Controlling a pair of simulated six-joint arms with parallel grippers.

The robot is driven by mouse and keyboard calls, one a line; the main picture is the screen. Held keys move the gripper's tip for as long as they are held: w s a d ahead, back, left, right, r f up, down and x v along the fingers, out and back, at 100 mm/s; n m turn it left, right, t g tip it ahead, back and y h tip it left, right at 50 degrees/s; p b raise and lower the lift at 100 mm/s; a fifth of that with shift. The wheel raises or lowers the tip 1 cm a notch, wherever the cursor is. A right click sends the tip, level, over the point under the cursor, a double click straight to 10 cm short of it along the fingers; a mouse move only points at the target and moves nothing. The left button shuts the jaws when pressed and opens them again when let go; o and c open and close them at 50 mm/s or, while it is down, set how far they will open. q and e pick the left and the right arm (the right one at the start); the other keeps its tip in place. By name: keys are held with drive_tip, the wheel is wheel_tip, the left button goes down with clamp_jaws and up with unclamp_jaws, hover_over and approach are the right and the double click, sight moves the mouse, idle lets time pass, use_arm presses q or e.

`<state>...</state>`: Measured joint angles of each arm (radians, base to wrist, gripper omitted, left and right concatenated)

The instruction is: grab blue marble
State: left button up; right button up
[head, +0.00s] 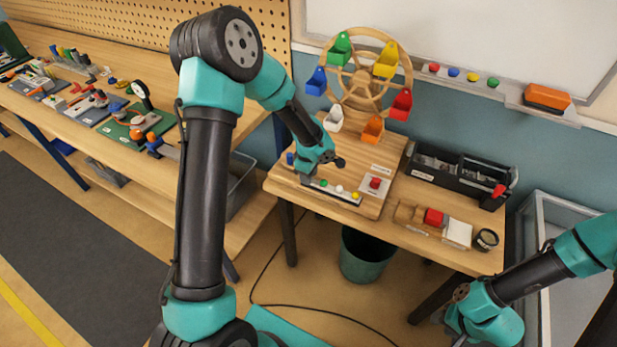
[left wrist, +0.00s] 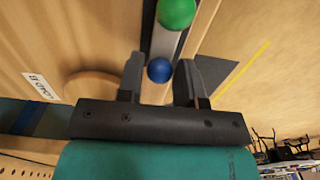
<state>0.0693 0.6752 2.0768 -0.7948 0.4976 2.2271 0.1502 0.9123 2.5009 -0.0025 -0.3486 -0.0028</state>
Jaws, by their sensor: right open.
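In the left wrist view the blue marble (left wrist: 159,70) sits between the two fingers of my left gripper (left wrist: 158,75), close to both; I cannot tell whether they touch it. A green marble (left wrist: 175,12) lies just beyond it on the same grey track (left wrist: 165,42). In the head view my left gripper (head: 308,179) is low at the left end of the track and hides the blue marble. The green marble (head: 323,183), a white marble (head: 339,188) and a yellow marble (head: 355,195) show to its right. My right gripper (head: 450,302) is open, away at lower right.
A wooden wheel with coloured cups (head: 361,85) stands behind the track. A red button (head: 375,183) is right of the marbles. A bin (head: 366,255) stands below.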

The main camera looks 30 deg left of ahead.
use_arm(q)
drive_tip(key=c, duration=0.5)
drive_tip(key=shift+r, duration=0.1)
drive_tip(key=shift+c, duration=0.2)
drive_tip(key=shift+r, duration=0.85)
wheel_tip(320, 180, up, 2)
drive_tip(key=s+d, duration=0.3)
drive_tip(key=s, duration=0.4)
drive_tip(key=s+d+r, duration=0.1)
drive_tip(key=s+d, duration=0.3)
drive_tip(key=s, duration=0.3)
drive_tip(key=shift+d, duration=0.25)
